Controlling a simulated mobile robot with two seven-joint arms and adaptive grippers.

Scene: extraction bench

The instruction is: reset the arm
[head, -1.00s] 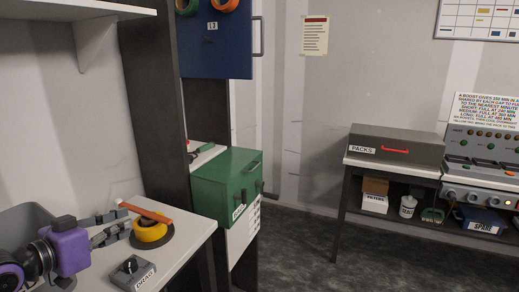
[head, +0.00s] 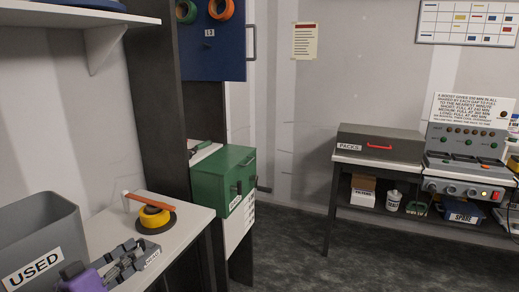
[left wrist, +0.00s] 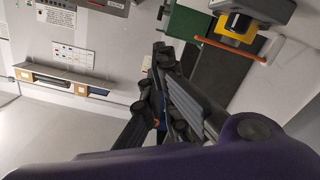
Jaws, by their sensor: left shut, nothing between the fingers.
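My left gripper (head: 138,258) is low at the left in the head view, over the front of the white worktop. Its grey fingers are together and hold nothing. Part of its purple wrist (head: 80,278) shows at the bottom edge. The fingers partly cover a grey box labelled DRAG (head: 153,257). In the left wrist view the shut gripper (left wrist: 160,52) stands out from the purple body (left wrist: 180,155). My right gripper is in neither view.
A grey USED bin (head: 38,225) stands left of the gripper. A green cabinet (head: 222,175) stands beyond. Open floor (head: 285,240) lies right, before the PACKS bench (head: 350,163).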

